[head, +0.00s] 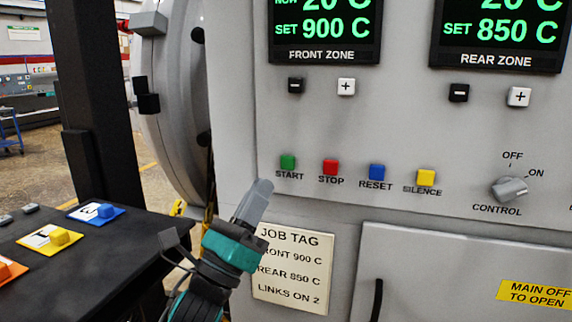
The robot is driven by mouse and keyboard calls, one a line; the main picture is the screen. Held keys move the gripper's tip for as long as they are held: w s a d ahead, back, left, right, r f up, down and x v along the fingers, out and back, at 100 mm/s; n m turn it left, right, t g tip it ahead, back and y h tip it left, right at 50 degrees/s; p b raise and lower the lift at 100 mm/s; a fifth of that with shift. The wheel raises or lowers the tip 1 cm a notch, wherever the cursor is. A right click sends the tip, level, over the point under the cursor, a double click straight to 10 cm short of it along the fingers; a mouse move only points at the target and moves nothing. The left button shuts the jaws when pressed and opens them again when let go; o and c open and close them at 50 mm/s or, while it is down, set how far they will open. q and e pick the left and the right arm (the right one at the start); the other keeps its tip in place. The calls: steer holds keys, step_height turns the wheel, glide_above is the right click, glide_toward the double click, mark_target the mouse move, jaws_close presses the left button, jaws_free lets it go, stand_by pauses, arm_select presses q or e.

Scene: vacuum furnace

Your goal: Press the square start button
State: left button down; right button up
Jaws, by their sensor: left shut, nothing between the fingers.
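The fingertips appear apart from the button, though the gap in depth is hard to judge. My right gripper is not in view.
Beside start are the red stop (330,167), blue reset (377,172) and yellow silence (426,176) buttons. The control knob (509,189) is at right. A job tag (291,270) hangs behind my gripper. A black table (90,262) with coloured pieces is at left.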

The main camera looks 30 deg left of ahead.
mark_target(288, 163)
arm_select(q)
steer(key=shift+w+h, duration=0.1)
steer(key=shift+h, duration=0.2)
steer(key=w, duration=0.2)
steer(key=w+a, duration=0.1)
steer(key=w, duration=0.2)
steer(key=w+a+b, duration=0.1)
steer(key=w, duration=0.2)
steer(key=shift+w, duration=0.2)
stand_by(0.8)
steer(key=shift+w+a, duration=0.1)
steer(key=shift+w, duration=0.05)
stand_by(0.8)
steer(key=shift+w+b, duration=0.25)
steer(key=shift+b, duration=0.05)
